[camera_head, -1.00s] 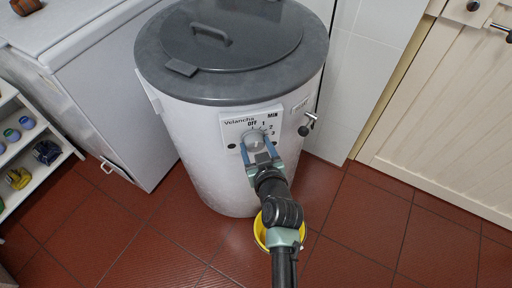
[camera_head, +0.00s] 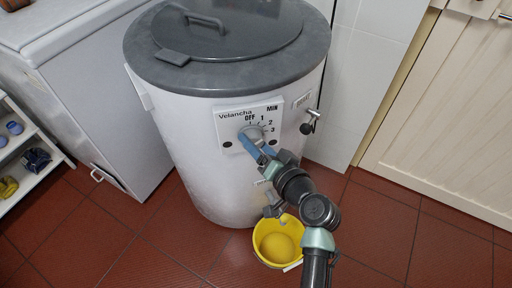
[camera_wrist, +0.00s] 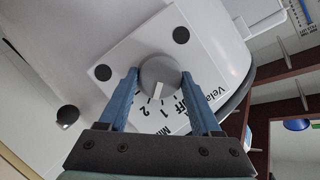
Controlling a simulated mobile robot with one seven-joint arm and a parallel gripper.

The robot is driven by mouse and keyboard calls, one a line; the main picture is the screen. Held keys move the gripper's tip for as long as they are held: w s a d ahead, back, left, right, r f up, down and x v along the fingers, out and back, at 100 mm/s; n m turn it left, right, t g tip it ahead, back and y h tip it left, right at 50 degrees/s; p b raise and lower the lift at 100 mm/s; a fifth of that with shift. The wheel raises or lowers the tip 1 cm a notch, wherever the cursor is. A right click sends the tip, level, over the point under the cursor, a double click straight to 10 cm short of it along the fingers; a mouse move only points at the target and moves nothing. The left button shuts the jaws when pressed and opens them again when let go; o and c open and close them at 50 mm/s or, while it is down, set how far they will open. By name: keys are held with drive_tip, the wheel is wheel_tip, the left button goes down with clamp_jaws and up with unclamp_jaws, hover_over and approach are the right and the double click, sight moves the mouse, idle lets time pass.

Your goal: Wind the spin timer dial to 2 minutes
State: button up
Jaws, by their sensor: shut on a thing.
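The spin timer dial (camera_wrist: 159,73) is a round grey knob on a white panel (camera_wrist: 122,50) marked OFF, 1, 2, 3 and MIN. My gripper (camera_wrist: 160,75) is shut on the dial, with one blue finger on each side of it. The dial's white pointer mark points down in the wrist view, toward the 1 or the gap between 1 and 2; I cannot tell exactly. In the head view the panel (camera_head: 234,114) is on the front of the white, grey-lidded drum (camera_head: 185,110), and my fingers partly hide the dial (camera_head: 252,132).
A yellow bucket (camera_head: 264,233) stands on the red tiled floor below my arm.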

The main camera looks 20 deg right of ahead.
drive_tip(key=shift+f+m+b, duration=0.1)
drive_tip(key=shift+m+b, duration=0.2)
drive_tip(key=shift+m, duration=0.1)
drive_tip(key=shift+y, duration=0.3)
